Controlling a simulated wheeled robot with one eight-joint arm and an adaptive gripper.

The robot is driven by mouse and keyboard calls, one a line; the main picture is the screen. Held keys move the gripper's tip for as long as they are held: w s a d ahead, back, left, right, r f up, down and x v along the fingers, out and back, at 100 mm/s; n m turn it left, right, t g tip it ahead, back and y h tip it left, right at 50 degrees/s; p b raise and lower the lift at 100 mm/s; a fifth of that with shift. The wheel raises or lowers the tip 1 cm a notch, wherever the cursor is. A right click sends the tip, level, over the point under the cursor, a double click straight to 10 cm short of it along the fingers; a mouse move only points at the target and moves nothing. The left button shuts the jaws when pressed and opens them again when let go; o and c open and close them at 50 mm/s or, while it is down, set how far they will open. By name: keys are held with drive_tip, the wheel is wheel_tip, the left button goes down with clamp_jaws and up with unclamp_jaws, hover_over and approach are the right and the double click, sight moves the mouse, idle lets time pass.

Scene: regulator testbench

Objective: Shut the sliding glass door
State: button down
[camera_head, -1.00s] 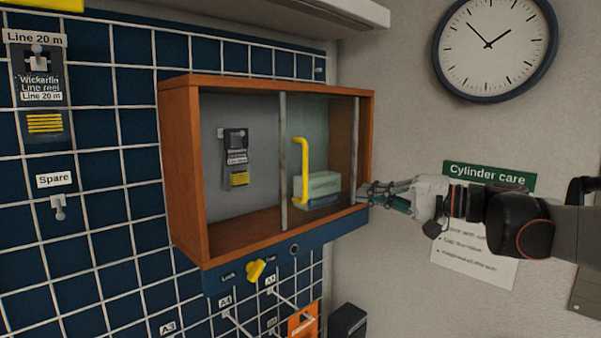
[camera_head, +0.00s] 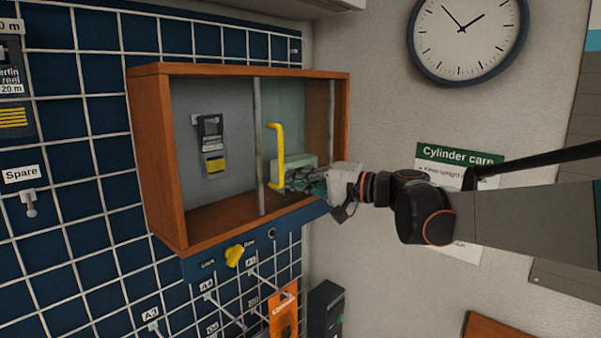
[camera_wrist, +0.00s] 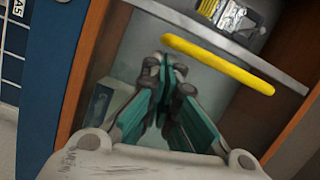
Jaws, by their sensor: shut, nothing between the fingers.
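The sliding glass door (camera_head: 290,112) covers the right part of a wooden wall cabinet (camera_head: 158,150); the left part of the front is open. A yellow handle (camera_head: 276,150) stands upright on the door near its left metal edge. My gripper (camera_head: 288,180) is shut and empty in front of the glass, just right of the handle's lower end. In the wrist view the shut fingertips (camera_wrist: 172,62) are beside the yellow handle (camera_wrist: 215,62), with the glass behind them. I cannot tell whether they touch the handle.
A small packet with a yellow label (camera_head: 212,150) hangs inside the open left part. A pale box (camera_head: 292,168) sits behind the glass, partly hidden by my gripper. A yellow lock knob (camera_head: 234,255) is on the blue strip below the cabinet.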

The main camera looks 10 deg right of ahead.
drive_tip(key=shift+a+f, duration=0.1)
drive_tip(key=shift+s, duration=0.1)
drive_tip(key=s+a, duration=1)
drive_tip(key=a, duration=0.4)
drive_tip(key=shift+s+p, duration=0.15)
drive_tip(key=shift+p, duration=0.3)
